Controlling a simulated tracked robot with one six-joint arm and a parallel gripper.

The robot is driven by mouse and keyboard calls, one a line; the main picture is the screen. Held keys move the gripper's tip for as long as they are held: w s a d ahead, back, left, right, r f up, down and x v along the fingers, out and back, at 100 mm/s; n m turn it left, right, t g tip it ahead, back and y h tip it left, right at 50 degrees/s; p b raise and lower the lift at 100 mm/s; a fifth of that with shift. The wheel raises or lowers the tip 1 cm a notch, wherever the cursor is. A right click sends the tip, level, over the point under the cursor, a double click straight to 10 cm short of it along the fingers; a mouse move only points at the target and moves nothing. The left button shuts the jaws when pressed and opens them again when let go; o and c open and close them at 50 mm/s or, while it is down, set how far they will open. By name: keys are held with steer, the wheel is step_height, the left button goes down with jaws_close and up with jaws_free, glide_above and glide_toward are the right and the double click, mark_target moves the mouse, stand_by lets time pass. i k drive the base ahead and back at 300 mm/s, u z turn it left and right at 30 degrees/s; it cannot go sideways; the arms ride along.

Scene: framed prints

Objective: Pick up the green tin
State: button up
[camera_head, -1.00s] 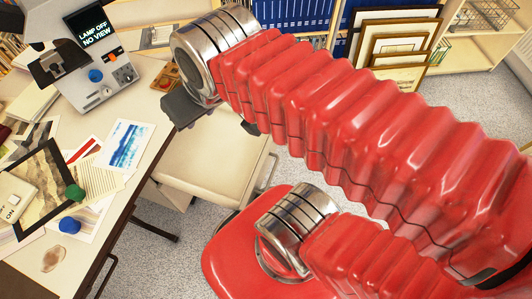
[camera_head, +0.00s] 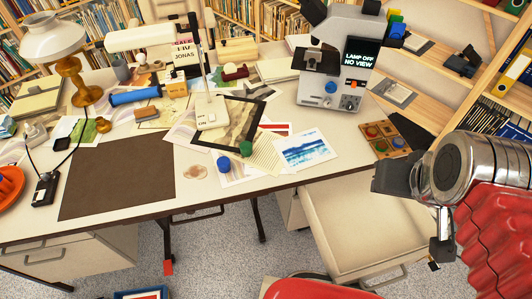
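A small green tin (camera_head: 246,148) stands on the desk, at the lower right corner of a dark-framed print (camera_head: 228,123). A blue tin (camera_head: 223,163) stands just to its left and nearer the front edge. My gripper (camera_head: 393,178) is a dark grey block at the end of my red arm, right of the desk and well apart from the green tin. Its fingers are not clear enough to tell open from shut.
A grey microscope (camera_head: 335,75) with a screen stands behind and right of the tin. A wooden tray with coloured discs (camera_head: 388,135) lies near my gripper. A brown mat (camera_head: 130,180) is bare. A cream cabinet (camera_head: 360,220) stands below the desk edge.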

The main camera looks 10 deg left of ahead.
mark_target(246, 147)
steer(key=k, duration=1.3)
steer(key=u, duration=0.15)
steer(key=i, duration=0.75)
steer(key=u, duration=1.1)
steer(key=i, duration=0.9)
steer(key=u, duration=0.55)
